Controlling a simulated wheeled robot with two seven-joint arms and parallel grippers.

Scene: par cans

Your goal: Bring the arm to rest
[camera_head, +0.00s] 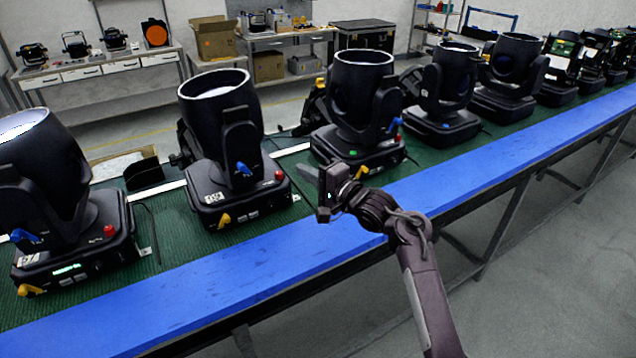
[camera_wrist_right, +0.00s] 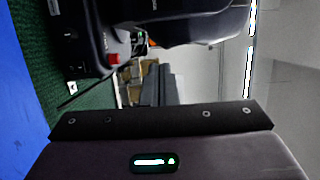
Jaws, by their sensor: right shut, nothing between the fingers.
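My right arm comes in from the bottom of the head view, and its gripper (camera_head: 312,178) hangs over the green bench top near the blue edge. It is between two black par cans, one to its left (camera_head: 222,135) and one behind it to the right (camera_head: 358,100). The gripper is shut and empty. In the right wrist view the gripper's fingers (camera_wrist_right: 158,85) point towards a blurred background, with a black par can base (camera_wrist_right: 90,30) at the upper left. My left gripper is not in view.
A row of par cans stands along the green bench (camera_head: 170,220). A blue strip (camera_head: 220,285) runs along its front edge. Another par can (camera_head: 40,165) stands at far left. Grey floor (camera_head: 560,250) is free at the right. Worktables with boxes stand behind.

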